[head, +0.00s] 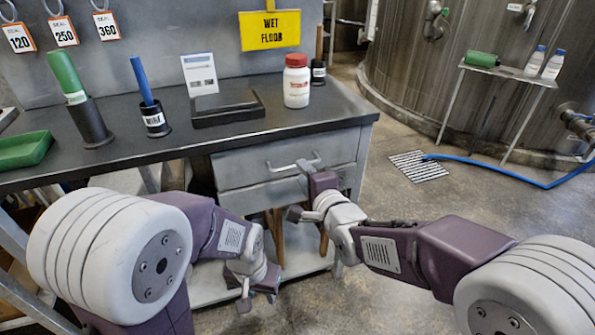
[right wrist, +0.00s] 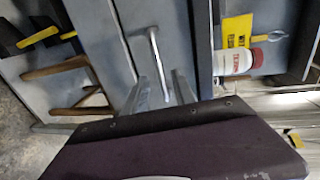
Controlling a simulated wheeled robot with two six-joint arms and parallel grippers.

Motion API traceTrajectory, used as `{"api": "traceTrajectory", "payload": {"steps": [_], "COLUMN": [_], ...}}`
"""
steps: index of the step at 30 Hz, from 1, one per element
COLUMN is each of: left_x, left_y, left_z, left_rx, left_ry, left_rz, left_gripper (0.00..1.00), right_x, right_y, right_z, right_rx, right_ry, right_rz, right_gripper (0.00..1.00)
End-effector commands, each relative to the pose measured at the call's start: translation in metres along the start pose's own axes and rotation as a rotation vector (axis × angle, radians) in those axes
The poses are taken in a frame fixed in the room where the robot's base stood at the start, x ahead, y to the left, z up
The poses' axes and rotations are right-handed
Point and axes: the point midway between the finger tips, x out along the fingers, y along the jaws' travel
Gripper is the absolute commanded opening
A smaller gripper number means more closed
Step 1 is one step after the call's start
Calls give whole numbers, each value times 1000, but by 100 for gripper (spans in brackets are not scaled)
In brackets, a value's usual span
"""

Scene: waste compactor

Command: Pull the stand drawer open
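The stand drawer (head: 240,168) is a grey front under the black tabletop, and looks flush with the stand. Its pale bar handle (head: 285,168) also shows in the right wrist view (right wrist: 155,52). My right gripper (head: 308,163) is at the handle's right end. In the right wrist view its two fingers (right wrist: 166,88) are apart, with the handle's near end between or just beyond them; contact cannot be told. My left gripper (head: 257,299) hangs low in front of the stand, fingers apart and empty, pointing down.
On the black tabletop (head: 225,136) stand a red-capped white bottle (head: 296,86), a black tray (head: 228,112), holders with green and blue tools, and a green tray (head: 24,150). A second grey panel lies below the drawer. A blue hose (head: 500,172) crosses the floor right.

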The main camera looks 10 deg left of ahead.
Motion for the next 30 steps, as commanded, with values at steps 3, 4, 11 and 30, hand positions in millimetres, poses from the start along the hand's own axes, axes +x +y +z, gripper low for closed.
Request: {"api": "traceTrajectory", "payload": {"steps": [3,4,11,30], "left_x": [10,11,16,15], "left_y": [0,0,0,0], "left_z": [1,1,2,2], "left_rx": [0,0,0,0], "left_ry": [0,0,0,0], "left_rz": [0,0,0,0], "left_gripper": [36,36,36,36], "right_x": [26,32,55,55], "right_y": [4,4,2,1], "right_z": [0,0,0,-1], "right_rx": [0,0,0,0], "right_ry": [1,1,1,1], "right_rz": [0,0,0,0], "right_gripper": [32,32,32,0]}}
